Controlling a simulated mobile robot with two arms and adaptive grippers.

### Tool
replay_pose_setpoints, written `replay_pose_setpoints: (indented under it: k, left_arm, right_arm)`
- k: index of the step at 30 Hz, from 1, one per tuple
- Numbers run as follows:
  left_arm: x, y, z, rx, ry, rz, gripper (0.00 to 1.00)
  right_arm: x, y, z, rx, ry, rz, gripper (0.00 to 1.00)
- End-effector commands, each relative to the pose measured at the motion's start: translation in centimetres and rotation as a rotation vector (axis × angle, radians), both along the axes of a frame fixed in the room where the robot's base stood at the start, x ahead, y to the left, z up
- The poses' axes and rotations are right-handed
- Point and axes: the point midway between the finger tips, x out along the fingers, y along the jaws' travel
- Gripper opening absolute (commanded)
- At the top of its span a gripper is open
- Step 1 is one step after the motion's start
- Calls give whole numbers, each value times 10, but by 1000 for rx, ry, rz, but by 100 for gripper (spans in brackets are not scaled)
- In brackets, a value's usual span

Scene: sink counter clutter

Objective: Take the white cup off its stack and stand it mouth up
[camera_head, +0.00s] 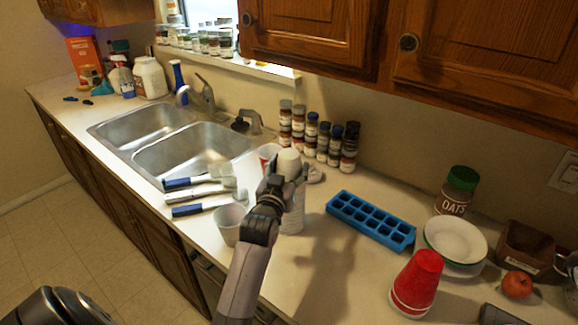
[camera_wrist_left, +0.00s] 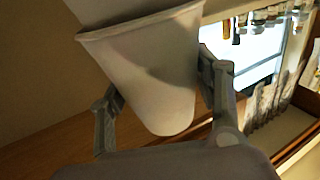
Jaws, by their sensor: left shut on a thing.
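The white cup (camera_head: 289,160) is mouth down, its narrow base up, on top of a pale stack (camera_head: 293,215) on the counter. My left gripper (camera_head: 285,172) is shut on it from the near side, hiding much of the cup and stack. In the left wrist view, which is upside down, the cup (camera_wrist_left: 150,75) sits between my two fingers (camera_wrist_left: 163,100), its wide rim toward another white surface. I cannot tell whether the rim still touches the stack. My right gripper is not in view.
A grey-white cup (camera_head: 229,224) stands close left of my left arm. Behind are a red-and-white cup (camera_head: 267,151) and spice jars (camera_head: 330,142). A blue ice tray (camera_head: 371,220), red cup (camera_head: 417,280) and white bowl (camera_head: 455,238) are right. Some counter between stack and tray is clear.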

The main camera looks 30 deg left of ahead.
Motion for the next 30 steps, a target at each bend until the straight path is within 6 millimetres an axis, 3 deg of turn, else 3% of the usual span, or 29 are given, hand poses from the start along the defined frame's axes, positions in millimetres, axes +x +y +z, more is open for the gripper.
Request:
replay_pose_setpoints:
  k: [9,15,23,30]
  left_arm:
    - [0,0,1,0,-1,0,50]
    - [1,0,16,1,-4,0,50]
    - [0,0,65,2,-9,0,50]
    - [0,0,127,2,-10,0,50]
  right_arm:
    - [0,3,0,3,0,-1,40]
    - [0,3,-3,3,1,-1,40]
    - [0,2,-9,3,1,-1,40]
    - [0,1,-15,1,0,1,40]
